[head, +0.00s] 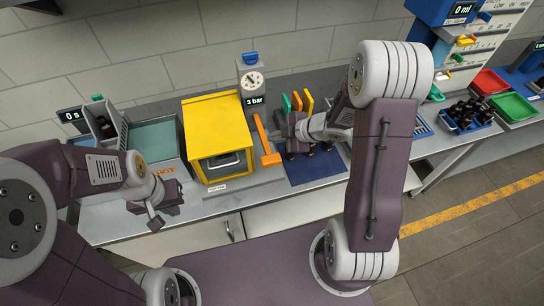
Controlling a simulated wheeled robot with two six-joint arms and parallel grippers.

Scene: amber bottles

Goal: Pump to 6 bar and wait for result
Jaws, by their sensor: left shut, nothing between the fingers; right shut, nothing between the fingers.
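The grey pressure unit (251,78) stands at the back of the bench with a round dial, a blue knob on top and a display (255,101) reading 3 bar. An orange lever (261,134) slants down in front of it, with an orange crosspiece at its lower end. The yellow chamber (215,130) stands to its left. My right gripper (280,135) is shut and empty, close beside the lever; whether it touches cannot be told. My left gripper (153,220) is shut and empty above the bench's front edge, left of the chamber.
A blue mat (310,172) with dark bottles lies partly under my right gripper. A timer display (72,116) reads 0 s at the left. A blue rack of bottles (470,123), a red tray (489,82) and a green tray (514,107) stand at the right.

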